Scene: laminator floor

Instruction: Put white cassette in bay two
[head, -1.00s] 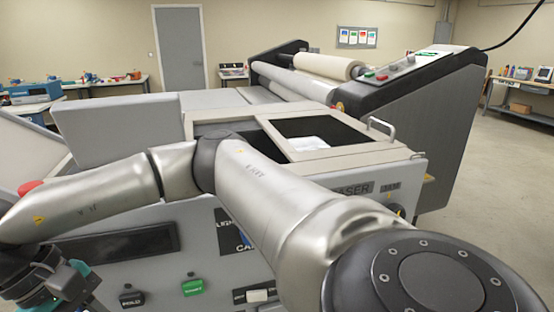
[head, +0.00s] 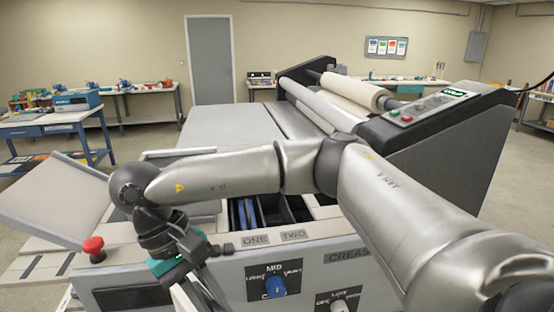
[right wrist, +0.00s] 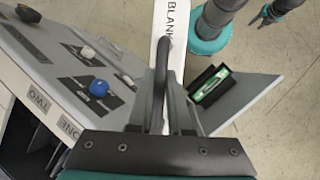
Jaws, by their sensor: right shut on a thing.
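My right gripper (right wrist: 160,150) is shut on the black handle (right wrist: 160,70) of a white cassette marked BLANK (right wrist: 172,25). In the head view the right gripper (head: 200,265) hangs at the machine's front, left of the bay labels; the cassette is hard to make out there. The labels ONE (head: 256,240) and TWO (head: 293,235) mark the bays behind them. A blue item (head: 245,215) stands in bay one. Bay two (head: 275,212) looks dark and open, partly hidden by my arm.
A red stop button (head: 94,247) and a tilted grey panel (head: 55,200) are at the left. A blue knob (head: 275,285) is on the front panel below the bays. Rollers (head: 350,92) and a control console (head: 425,105) rise behind at the right.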

